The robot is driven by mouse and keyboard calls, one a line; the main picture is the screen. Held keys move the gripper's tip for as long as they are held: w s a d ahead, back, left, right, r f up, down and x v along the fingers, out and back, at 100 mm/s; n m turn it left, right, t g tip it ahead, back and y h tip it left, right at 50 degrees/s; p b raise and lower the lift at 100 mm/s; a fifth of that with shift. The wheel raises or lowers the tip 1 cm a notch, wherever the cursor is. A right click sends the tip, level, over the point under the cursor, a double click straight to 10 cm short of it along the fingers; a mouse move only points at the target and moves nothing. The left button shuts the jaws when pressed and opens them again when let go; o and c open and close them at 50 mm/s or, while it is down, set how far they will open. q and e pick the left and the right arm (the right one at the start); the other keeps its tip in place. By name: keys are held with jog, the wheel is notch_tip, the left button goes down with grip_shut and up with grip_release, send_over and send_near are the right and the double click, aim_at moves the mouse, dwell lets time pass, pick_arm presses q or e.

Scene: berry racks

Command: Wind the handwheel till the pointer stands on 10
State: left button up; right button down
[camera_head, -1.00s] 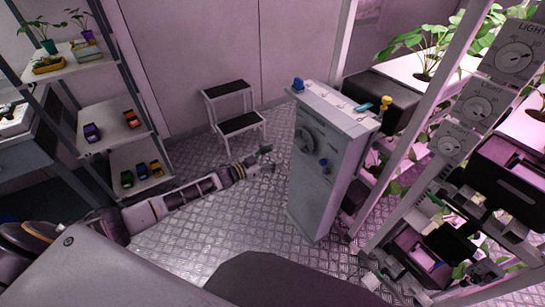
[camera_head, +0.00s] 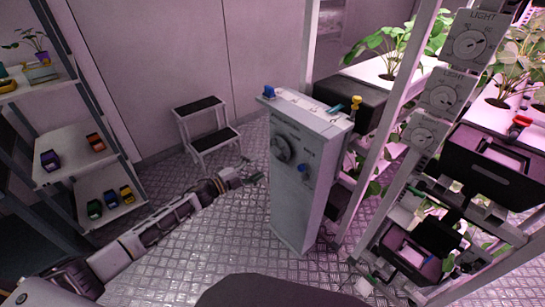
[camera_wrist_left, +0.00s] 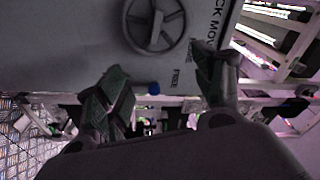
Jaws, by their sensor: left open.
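A grey handwheel (camera_head: 280,148) with a round rim sits on the front face of a pale upright cabinet (camera_head: 292,205). In the left wrist view the handwheel (camera_wrist_left: 172,28) shows at the top, with its rim and spokes, partly cut off by the frame edge. Lettering beside it reads in part "CK MOV" and "FREE". No pointer or scale can be read. My left gripper (camera_head: 252,181) is just left of the cabinet, below the wheel's height. In the wrist view its fingers (camera_wrist_left: 160,88) are spread apart and empty, with the wheel beyond them. My right gripper is not in view.
A blue knob (camera_head: 304,168) is on the cabinet face, right of and below the wheel. Blue and yellow knobs and small switches are on its top. A step stool (camera_head: 206,140) stands behind; shelves (camera_head: 75,145) are left, plant racks (camera_head: 395,130) right.

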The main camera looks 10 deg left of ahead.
aim_at(272, 152)
pick_arm(q)
jog(key=a+m+b, duration=0.1)
jog(key=m+b, duration=0.2)
jog(key=m, duration=0.4)
jog(key=a+m+y+b, duration=0.1)
jog(key=m+b, duration=0.2)
jog(key=m, duration=0.5)
jog(key=a+m+b, duration=0.1)
jog(key=m+b, duration=0.2)
jog(key=m, duration=0.4)
jog(key=shift+s+a+m+t, duration=0.35)
jog(key=shift+s+m+t, duration=0.05)
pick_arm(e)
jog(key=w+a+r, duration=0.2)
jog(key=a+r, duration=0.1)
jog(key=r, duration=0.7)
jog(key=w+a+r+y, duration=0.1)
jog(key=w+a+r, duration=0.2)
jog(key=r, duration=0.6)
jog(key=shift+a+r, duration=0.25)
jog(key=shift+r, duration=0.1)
pick_arm(q)
jog(key=shift+w, duration=0.1)
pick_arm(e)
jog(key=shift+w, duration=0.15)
